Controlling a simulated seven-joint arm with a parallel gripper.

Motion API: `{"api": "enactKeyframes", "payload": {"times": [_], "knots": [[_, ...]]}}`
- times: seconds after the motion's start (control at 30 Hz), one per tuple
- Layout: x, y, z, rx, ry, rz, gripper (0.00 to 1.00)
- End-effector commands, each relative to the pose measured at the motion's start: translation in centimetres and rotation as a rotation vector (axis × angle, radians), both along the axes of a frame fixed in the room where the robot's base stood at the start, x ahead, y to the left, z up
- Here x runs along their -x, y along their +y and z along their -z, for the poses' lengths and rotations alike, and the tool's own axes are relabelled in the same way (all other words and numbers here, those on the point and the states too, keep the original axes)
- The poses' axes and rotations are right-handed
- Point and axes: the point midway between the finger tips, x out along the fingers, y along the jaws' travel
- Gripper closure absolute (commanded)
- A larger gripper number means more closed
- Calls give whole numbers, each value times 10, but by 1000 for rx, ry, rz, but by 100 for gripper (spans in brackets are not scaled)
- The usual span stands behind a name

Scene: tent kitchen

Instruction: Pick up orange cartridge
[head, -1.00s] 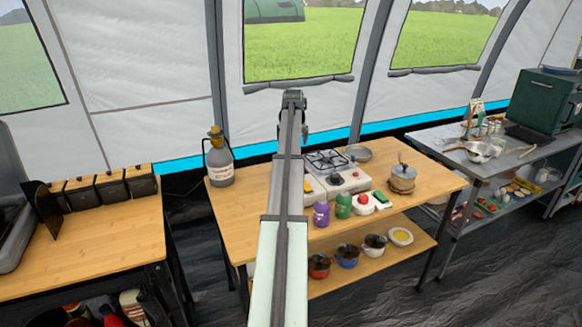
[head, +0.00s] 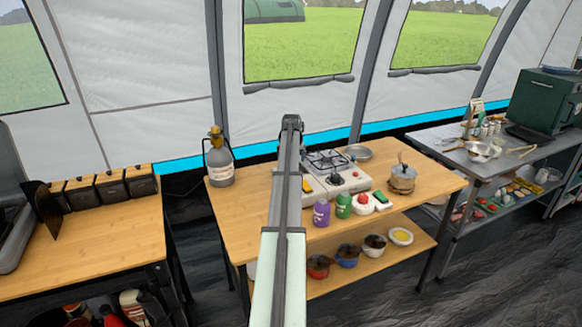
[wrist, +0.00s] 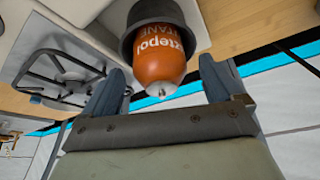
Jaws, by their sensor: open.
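The orange cartridge (wrist: 160,58) with white lettering fills the upper middle of the wrist view. A dark cup-like band (wrist: 127,42) surrounds its far part, and its rounded end with a small metal tip points toward my gripper. My gripper (wrist: 162,76) is open, with one finger on each side of the rounded end and nothing held. I cannot tell whether either finger touches it. In the head view, a small orange patch (head: 307,186) shows right beside my arm; it may be the cartridge. My fingers are hidden behind my arm there.
The two-burner stove (head: 340,176) stands close by on the wooden table (head: 245,199); its grate also shows in the wrist view (wrist: 62,75).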

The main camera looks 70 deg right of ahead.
Motion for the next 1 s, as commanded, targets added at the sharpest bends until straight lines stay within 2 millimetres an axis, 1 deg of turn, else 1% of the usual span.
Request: {"api": "enactKeyframes", "payload": {"times": [0.07,0.27,0.9,1.0], "knots": [[-1,-2,5,-1,0,0,7],[-1,-2,5,0,0,0,7],[-1,-2,4,0,0,0,68],[-1,-2,4,1,0,0,76]]}}
